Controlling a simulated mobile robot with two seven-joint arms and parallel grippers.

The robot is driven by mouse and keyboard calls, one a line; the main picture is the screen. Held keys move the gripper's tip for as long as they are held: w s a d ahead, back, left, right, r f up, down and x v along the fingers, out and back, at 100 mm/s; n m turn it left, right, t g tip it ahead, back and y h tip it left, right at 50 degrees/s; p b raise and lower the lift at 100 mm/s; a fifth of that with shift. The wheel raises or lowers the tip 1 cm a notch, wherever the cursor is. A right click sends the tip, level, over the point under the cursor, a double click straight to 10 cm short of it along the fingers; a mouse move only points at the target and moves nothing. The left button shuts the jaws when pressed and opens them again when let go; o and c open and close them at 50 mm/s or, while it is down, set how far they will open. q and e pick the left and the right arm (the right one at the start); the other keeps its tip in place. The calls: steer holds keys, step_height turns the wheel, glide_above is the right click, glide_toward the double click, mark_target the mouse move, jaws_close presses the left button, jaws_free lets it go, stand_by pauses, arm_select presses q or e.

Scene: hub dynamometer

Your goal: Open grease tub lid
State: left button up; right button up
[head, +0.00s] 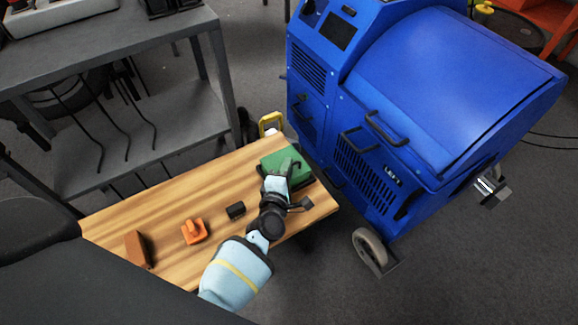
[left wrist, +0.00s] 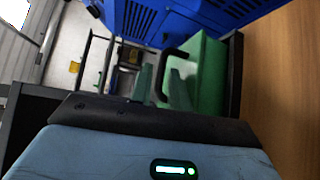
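The green grease tub (head: 272,161) sits at the far right end of the wooden table, partly hidden behind my left gripper (head: 287,172). In the left wrist view the green tub (left wrist: 209,80) is right of the fingers, with a dark edge along its right side. A black curved handle (left wrist: 175,53) arches from the tub to between the fingertips. In that view my left gripper (left wrist: 161,88) has its two pale green fingers apart, one on each side of the handle; contact with it is unclear. The lid looks closed. My right gripper is not in view.
The wooden table (head: 165,206) also holds a small black block (head: 236,210), an orange knobbed piece (head: 194,231) and a brown block (head: 138,249). A large blue machine (head: 400,110) stands just beyond the tub. A grey shelf (head: 120,50) is at left.

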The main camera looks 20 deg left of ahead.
arm_select(q)
steer(key=shift+w+a+f, duration=0.1)
steer(key=shift+w, duration=0.6)
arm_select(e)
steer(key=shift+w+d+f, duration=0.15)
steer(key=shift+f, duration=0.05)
arm_select(q)
steer(key=shift+c, duration=0.5)
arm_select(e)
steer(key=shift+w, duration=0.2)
arm_select(q)
jaws_close()
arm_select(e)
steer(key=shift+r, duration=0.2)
